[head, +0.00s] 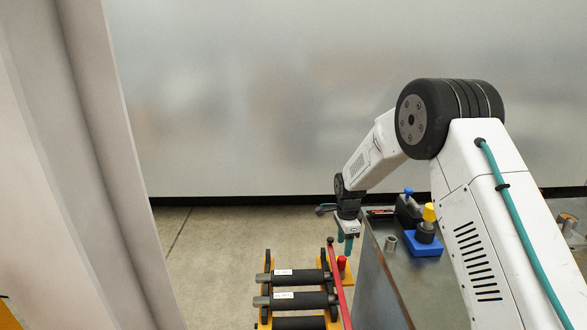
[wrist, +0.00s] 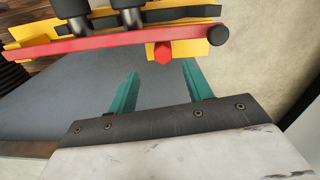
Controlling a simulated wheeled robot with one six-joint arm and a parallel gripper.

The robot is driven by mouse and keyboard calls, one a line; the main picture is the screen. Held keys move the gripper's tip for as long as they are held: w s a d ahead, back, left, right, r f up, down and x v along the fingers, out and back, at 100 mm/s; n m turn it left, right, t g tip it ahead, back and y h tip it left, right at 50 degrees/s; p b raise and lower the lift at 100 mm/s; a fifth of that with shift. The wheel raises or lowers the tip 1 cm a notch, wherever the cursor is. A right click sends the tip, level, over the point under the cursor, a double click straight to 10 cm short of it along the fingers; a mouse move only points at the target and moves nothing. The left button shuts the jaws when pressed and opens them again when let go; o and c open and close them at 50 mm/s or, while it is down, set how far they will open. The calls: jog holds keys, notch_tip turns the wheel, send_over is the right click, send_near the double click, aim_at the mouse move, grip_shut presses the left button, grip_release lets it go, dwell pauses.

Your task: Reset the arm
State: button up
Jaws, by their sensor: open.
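My gripper (head: 346,244) hangs at the end of my white arm in the head view, pointing down between the roller rack and the metal bench. Its two teal fingers are apart with nothing between them. In the wrist view the open fingers (wrist: 160,70) point toward the rack's red bar (wrist: 90,43) and a red knob (wrist: 163,53). The knob lies just beyond the fingertips and does not appear to be touched. My arm is bent at the black elbow joint and reaches forward and down.
A yellow rack (head: 267,266) holds black rollers (head: 300,278), with a red bar (head: 340,285) along its right side. The metal bench (head: 400,275) carries a blue block (head: 424,247), a small metal cylinder (head: 390,244) and dark items. Open floor (head: 205,265) lies left of the rack.

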jog(key=s+d+r+n, duration=0.2)
jog(key=s+r+n, duration=0.3)
jog(key=s+r, duration=0.4)
jog(key=s+d+r+n+t, duration=0.1)
jog(key=s+r+n, duration=0.5)
jog(key=s, duration=1.6)
jog(key=s+d+r+n, duration=0.3)
jog(key=s+r+n, duration=0.2)
jog(key=s+r, duration=0.9)
jog(key=shift+s+d+n+t, duration=0.25)
jog(key=shift+s+n+t, duration=0.05)
jog(key=shift+s, duration=0.7)
